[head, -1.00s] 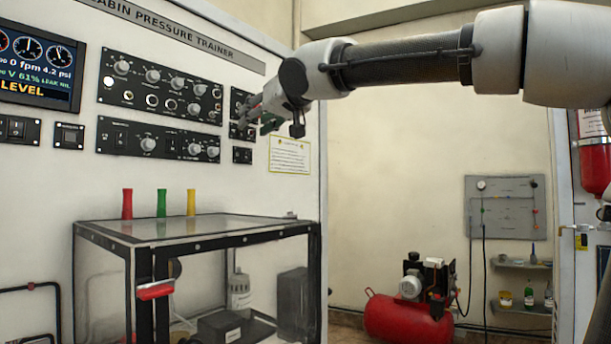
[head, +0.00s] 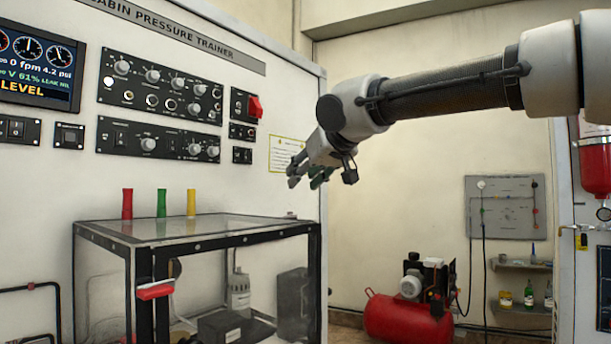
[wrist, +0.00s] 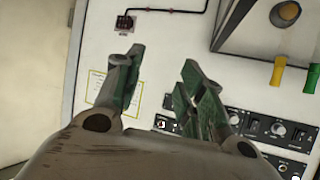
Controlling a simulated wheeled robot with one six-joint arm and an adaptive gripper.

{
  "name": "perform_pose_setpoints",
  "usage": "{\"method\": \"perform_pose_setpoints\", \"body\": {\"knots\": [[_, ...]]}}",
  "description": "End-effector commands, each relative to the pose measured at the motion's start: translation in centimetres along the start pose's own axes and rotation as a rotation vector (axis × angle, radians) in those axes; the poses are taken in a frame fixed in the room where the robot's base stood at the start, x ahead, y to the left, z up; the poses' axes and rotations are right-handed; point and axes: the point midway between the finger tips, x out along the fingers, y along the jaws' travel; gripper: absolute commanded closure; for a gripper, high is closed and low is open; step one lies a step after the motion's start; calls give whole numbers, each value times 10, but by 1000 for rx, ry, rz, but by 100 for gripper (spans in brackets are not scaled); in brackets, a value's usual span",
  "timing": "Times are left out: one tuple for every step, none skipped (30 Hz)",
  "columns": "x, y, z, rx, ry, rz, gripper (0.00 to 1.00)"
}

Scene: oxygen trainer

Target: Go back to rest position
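My gripper (head: 305,176) hangs in the air in front of the right edge of the white trainer panel (head: 265,90) in the head view. In the wrist view my gripper (wrist: 160,88) has its two green-padded fingers apart, with nothing between them. A red switch cover (head: 255,107) stands out from a small black plate on the panel, up and left of the gripper. The gripper is clear of it. The arm reaches in from the upper right.
A red compressor (head: 400,315) sits on the floor. The space right of the panel is open.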

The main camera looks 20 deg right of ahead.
Motion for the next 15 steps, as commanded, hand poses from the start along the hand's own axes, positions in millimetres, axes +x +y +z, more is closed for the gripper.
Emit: {"method": "perform_pose_setpoints", "body": {"knots": [[0, 0, 0, 0, -1, 0, 61], [0, 0, 0, 0, -1, 0, 61], [0, 0, 0, 0, -1, 0, 61], [0, 0, 0, 0, 0, 0, 61], [0, 0, 0, 0, 0, 0, 61], [0, 0, 0, 0, 0, 0, 61], [0, 0, 0, 0, 0, 0, 61], [0, 0, 0, 0, 0, 0, 61], [0, 0, 0, 0, 0, 0, 61], [0, 0, 0, 0, 0, 0, 61], [0, 0, 0, 0, 0, 0, 61], [0, 0, 0, 0, 0, 0, 61], [0, 1, 1, 0, -2, 1, 61], [0, 2, 3, 0, -6, 4, 61], [0, 6, 9, -1, -17, 12, 61]]}}
